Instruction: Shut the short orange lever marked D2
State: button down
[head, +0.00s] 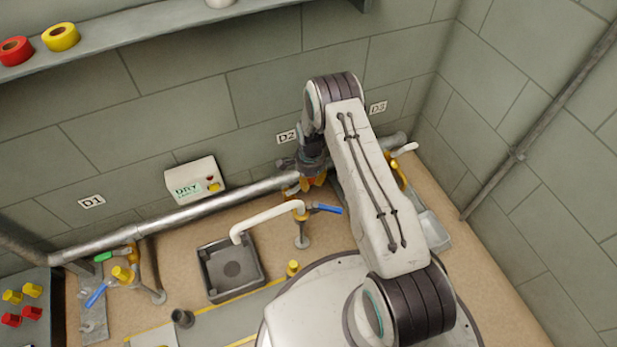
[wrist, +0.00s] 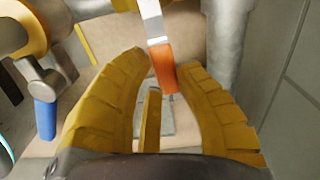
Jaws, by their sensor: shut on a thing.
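The orange lever (wrist: 163,65) is in the upper middle of the wrist view, on a bright metal shank running to the top edge. My gripper (wrist: 160,72) has its yellow ribbed fingers on either side of the lever's orange grip and is shut on it. In the head view my gripper (head: 312,183) is at the wall pipe, below and right of the D2 label (head: 287,137). There my fingers and arm hide most of the lever and its valve. The lever's exact angle to its pipe cannot be told.
A blue lever (head: 325,208) on a valve with a white spout stands close in front; it also shows at left in the wrist view (wrist: 45,118). A silver pipe (head: 200,207) runs along the wall. A dark basin (head: 231,292) stands left. My arm covers part of the D3 side.

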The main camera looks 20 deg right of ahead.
jog(key=shift+s+f+m, duration=0.15)
jog(key=shift+s+m, duration=0.35)
jog(key=shift+s, duration=0.1)
jog(key=c, duration=1.2)
grip_release()
jog(key=o, duration=0.3)
jog(key=shift+w, duration=0.1)
jog(key=shift+o, duration=0.2)
jog(key=shift+w+r, duration=0.1)
jog(key=shift+r, duration=0.5)
notch_tip(320, 180, up, 11)
jog(key=shift+s, duration=0.2)
jog(key=shift+r, duration=0.1)
